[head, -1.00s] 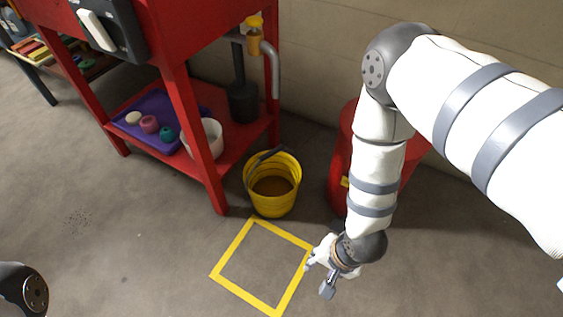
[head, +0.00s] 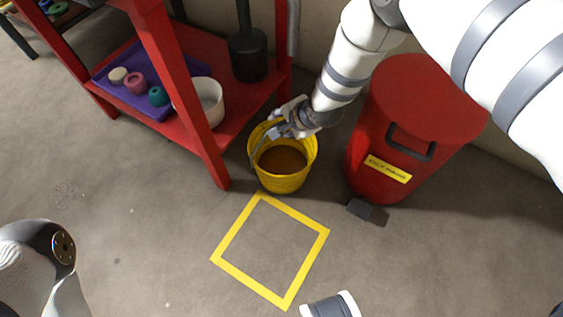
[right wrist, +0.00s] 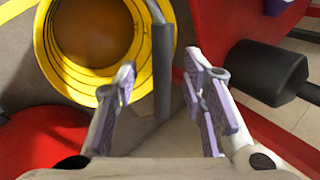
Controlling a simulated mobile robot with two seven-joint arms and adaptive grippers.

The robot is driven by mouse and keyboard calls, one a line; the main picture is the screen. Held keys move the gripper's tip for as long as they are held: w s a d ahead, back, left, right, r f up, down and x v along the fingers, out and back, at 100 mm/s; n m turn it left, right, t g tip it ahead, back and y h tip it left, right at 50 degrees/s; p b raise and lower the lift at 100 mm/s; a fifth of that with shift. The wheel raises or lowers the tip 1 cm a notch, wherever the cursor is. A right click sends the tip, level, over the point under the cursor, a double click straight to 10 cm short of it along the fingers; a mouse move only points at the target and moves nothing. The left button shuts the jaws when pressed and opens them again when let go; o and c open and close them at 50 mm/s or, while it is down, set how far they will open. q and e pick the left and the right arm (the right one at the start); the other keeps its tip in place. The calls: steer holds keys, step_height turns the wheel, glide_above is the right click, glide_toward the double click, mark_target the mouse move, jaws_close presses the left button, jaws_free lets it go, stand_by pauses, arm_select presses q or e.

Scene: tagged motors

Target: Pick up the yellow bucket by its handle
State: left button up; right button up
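The yellow bucket (head: 284,180) stands upright on the floor beside the red workbench, with brown contents inside; it also shows in the right wrist view (right wrist: 60,60). Its dark grey handle (right wrist: 163,75) runs between the two fingers of my right gripper (right wrist: 160,63) in the right wrist view. The fingers are spread, with a visible gap on each side of the handle. In the head view my right gripper (head: 272,131) is over the bucket's back rim and hides part of the handle. My left gripper is out of view; only part of my left arm shows at lower left.
A red lidded bin (head: 415,110) stands right of the bucket, its black pedal (head: 367,211) near the floor. The red workbench (head: 207,160) stands left, its shelf holding a purple tray (head: 128,68) and white pot (head: 205,100). A yellow floor square (head: 238,276) in front is empty.

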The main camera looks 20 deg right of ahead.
steer(key=shift+x, duration=0.85)
steer(key=shift+r, duration=0.15)
steer(key=shift+c, duration=0.3)
jaws_close()
steer(key=shift+w, duration=0.15)
steer(key=shift+r, duration=0.1)
